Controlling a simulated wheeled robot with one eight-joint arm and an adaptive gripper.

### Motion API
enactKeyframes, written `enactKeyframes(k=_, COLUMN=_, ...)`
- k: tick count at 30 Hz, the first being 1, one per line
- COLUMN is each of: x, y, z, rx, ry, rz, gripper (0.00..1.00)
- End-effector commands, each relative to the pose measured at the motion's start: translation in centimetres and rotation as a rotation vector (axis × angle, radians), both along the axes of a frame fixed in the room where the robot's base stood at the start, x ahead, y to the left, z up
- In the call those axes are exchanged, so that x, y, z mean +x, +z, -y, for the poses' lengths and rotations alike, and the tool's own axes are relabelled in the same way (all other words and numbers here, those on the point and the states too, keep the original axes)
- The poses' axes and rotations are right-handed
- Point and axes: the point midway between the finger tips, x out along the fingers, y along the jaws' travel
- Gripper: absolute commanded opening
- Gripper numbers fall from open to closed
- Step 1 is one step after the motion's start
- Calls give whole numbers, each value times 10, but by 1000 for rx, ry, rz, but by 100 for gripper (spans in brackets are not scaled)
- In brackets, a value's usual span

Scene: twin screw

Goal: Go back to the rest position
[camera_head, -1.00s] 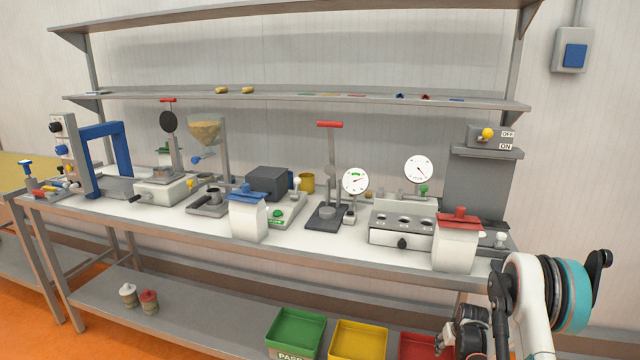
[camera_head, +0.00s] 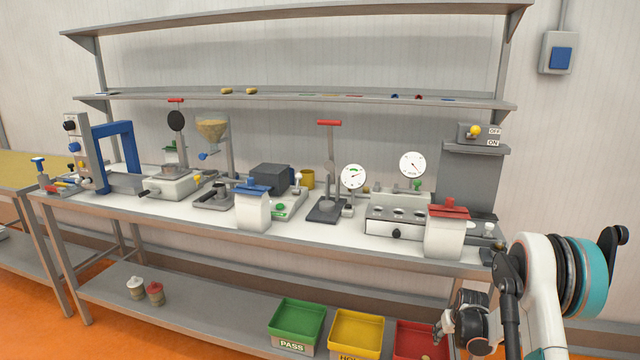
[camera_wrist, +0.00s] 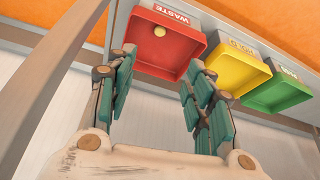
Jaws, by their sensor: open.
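My gripper (camera_wrist: 160,90) is open in the wrist view, its two teal-padded fingers apart with nothing between them. Past the fingertips is the red WASTE bin (camera_wrist: 165,45), with a small yellowish piece (camera_wrist: 159,31) inside. In the head view my gripper (camera_head: 440,330) is low at the right, in front of the lower shelf and beside the red bin (camera_head: 418,335). My arm is folded at the lower right, and its fingers are small and partly hidden there.
The workbench (camera_head: 330,238) carries several devices, a blue-lidded container (camera_head: 253,210) and a red-lidded container (camera_head: 446,235). Green (camera_head: 297,325) and yellow (camera_head: 356,333) bins stand on the lower shelf (camera_head: 215,312). Two small jars (camera_head: 155,293) stand at its left.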

Motion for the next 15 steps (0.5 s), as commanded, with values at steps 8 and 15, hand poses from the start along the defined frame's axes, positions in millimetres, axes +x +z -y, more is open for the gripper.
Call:
enactKeyframes(k=8, x=-7, y=75, z=-22, rx=-5, ry=10, rz=19, gripper=48)
enactKeyframes(k=15, x=-32, y=167, z=-55, rx=-10, ry=23, rz=43, gripper=48)
